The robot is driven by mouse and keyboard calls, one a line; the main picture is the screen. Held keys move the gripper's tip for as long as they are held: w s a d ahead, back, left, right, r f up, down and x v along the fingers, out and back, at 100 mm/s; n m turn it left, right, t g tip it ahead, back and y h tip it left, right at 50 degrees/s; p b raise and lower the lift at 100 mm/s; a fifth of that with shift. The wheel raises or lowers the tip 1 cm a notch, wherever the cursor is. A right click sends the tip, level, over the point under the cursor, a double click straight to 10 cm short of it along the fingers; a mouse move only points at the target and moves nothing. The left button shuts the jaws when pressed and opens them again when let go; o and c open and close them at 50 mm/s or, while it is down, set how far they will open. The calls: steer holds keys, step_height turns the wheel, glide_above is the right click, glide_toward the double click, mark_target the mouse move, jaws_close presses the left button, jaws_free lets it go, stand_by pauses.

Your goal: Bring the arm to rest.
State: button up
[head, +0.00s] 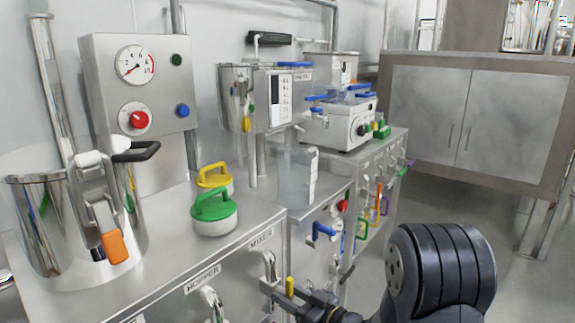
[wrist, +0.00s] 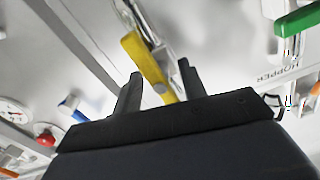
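My gripper (head: 275,292) is low at the front of the steel cabinets, with my dark arm coming in from the lower right. In the wrist view, the two fingers of my gripper (wrist: 160,75) stand wide apart. A yellow handle (wrist: 145,62) on a metal fitting shows in the gap between them; its lower end is hidden behind the gripper body. A small yellow piece (head: 290,286) also shows at my gripper in the head view. I cannot tell whether the fingers touch the handle. Nothing is seen lifted or held.
A steel cabinet marked HOPPER and MIXER bears a green-handled lid (head: 213,214), a yellow-handled lid (head: 214,177) and a steel pot (head: 105,235). A clear container (head: 297,178) stands behind. Levers project from the cabinet fronts. Open floor (head: 455,200) lies to the right.

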steer(key=m+p, duration=0.3)
steer(key=m, duration=0.2)
steer(key=shift+r, duration=0.15)
steer(key=shift+m+p, duration=0.75)
steer(key=shift+m, duration=0.85)
steer(key=shift+d, duration=0.1)
